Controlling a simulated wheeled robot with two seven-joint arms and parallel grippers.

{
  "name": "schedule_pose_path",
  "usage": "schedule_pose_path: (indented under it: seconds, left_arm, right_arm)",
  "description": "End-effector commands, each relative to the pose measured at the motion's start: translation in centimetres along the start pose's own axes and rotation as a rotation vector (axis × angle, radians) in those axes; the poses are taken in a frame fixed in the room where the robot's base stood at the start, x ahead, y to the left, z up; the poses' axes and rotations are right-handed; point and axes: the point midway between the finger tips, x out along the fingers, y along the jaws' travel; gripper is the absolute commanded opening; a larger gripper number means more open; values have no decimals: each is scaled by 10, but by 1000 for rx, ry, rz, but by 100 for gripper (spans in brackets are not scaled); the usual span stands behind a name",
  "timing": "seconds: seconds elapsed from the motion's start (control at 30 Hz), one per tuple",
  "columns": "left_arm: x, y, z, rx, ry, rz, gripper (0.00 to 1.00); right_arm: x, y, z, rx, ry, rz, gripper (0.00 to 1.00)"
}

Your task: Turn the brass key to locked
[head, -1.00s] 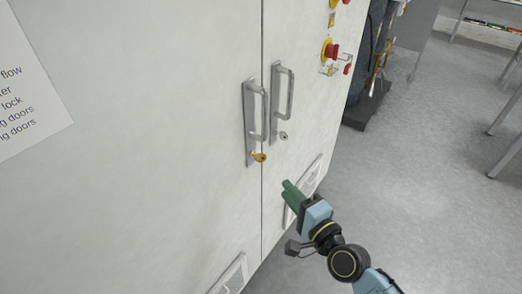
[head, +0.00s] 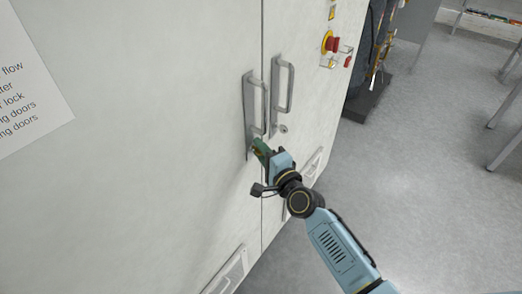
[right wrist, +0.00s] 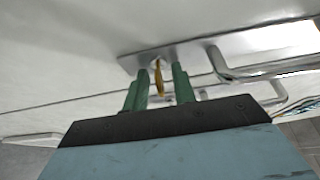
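The brass key (right wrist: 158,80) sits in the lock of the left door's handle plate (right wrist: 150,58). In the right wrist view it stands between the two green fingers of my right gripper (right wrist: 159,88). A small gap shows on each side of the key, so the fingers are open around it and not visibly pressed on it. In the head view my right gripper (head: 259,148) is at the bottom of the left handle plate (head: 249,110), and its fingers mostly hide the key. My left gripper is not in view.
The right door's handle (head: 281,92) with its own small keyhole (head: 283,129) is close by on the right. Vents (head: 230,272) are low on the doors. Open floor (head: 420,190) lies to the right.

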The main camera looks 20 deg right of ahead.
Motion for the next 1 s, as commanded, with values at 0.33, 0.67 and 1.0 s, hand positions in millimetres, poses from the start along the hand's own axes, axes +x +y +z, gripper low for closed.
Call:
schedule_pose_path:
  seconds: [0.33,0.67,1.0]
  left_arm:
    - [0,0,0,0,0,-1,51]
    - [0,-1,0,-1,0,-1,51]
    - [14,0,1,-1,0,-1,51]
  right_arm:
    - [1,0,0,0,0,0,17]
    - [1,0,0,-1,0,0,0]
    - [1,3,-1,-76,-1,-30,0]
